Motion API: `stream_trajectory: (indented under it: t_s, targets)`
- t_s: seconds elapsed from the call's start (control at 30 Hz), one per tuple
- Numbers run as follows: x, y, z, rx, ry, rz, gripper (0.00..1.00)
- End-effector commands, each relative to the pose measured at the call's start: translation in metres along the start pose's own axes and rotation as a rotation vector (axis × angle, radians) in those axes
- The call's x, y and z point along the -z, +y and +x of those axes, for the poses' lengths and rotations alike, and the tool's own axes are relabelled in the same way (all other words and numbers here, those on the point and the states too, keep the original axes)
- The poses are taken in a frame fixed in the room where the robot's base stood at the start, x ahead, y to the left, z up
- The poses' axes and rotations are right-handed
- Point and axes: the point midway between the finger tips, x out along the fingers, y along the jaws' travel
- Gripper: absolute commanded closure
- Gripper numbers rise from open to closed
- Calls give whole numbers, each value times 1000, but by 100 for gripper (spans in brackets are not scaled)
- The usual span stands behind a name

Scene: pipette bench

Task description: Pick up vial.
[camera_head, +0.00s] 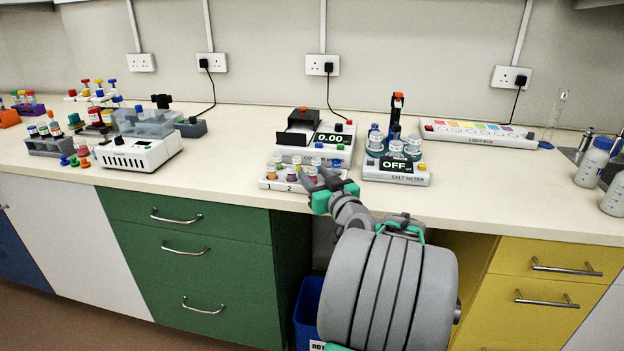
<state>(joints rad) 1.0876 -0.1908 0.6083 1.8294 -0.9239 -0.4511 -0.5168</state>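Several small vials with coloured contents and pale caps stand in a white numbered rack (290,185) near the bench's front edge, below the balance. One vial (271,173) is at the rack's left end, above the number 1. Another vial (312,173) with reddish contents is at the right, close to my gripper. My gripper (331,185), with teal parts, is at the rack's right end and hides part of it. Its fingertips are too small and too covered to tell whether they are open or holding a vial.
A balance (330,138) reading 0.00 stands behind the rack. A salt meter (396,174) with jars is just right of my gripper. A white device (140,152) and more small tubes are at the left. The bench (490,190) is clear at front right.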

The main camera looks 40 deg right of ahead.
Motion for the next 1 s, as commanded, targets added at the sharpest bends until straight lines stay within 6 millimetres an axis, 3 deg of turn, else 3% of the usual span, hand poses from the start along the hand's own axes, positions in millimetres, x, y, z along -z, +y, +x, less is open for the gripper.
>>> stream_trajectory:
  t_s: [0.5,1.0]
  targets:
    - [0,0,0,0,-1,0,99]
    - [3,0,0,0,0,0,100]
